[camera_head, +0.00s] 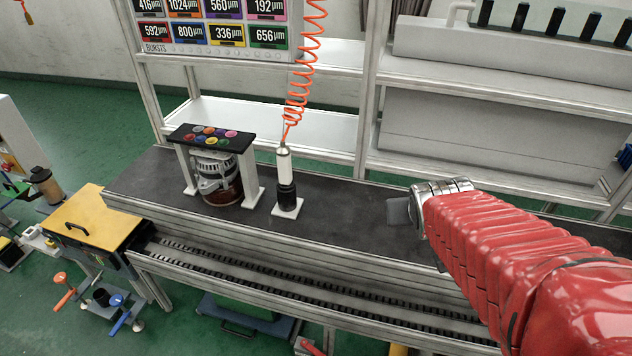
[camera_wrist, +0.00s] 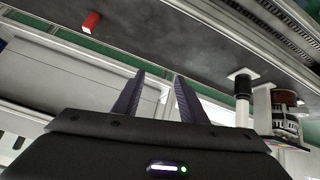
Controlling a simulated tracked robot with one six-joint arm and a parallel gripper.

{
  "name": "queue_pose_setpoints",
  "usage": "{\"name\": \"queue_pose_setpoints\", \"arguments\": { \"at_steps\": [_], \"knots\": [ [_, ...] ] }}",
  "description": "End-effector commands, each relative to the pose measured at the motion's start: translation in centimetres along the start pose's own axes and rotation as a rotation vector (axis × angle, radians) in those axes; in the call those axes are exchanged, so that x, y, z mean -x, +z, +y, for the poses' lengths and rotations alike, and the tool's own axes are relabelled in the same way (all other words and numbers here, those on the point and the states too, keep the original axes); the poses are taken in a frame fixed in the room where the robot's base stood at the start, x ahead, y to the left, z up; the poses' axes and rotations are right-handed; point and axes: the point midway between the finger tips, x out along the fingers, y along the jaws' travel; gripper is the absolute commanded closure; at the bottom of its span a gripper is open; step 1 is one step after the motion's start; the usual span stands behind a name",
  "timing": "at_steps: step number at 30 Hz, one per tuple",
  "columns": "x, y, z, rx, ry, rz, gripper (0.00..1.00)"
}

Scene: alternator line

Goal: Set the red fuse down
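A small red block with a pale end, which looks like the red fuse (camera_wrist: 91,21), lies on the dark bench top in the upper left of the wrist view. It is apart from my gripper (camera_wrist: 159,78). The two dark fingers stand apart with nothing between them. In the head view, my gripper (camera_head: 398,211) is partly hidden behind my red arm, above the right part of the bench (camera_head: 340,215). The red fuse does not show in the head view.
An alternator (camera_head: 217,177) sits under a stand with coloured buttons (camera_head: 208,134). A black-and-white tool (camera_head: 285,178) on an orange coiled hose stands beside it. Shelves (camera_head: 490,155) rise behind the bench. A conveyor track (camera_head: 270,277) runs along its front. The bench middle is clear.

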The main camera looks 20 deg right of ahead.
Motion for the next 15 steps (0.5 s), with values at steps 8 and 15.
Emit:
{"name": "queue_pose_setpoints", "arguments": {
  "at_steps": [8,15],
  "knots": [
    [7.8,2.6,-7.7,0.073,-0.153,-0.106,0.62],
    [13.8,6.4,-12.1,0.148,-0.287,-0.200,0.62]
  ]
}}
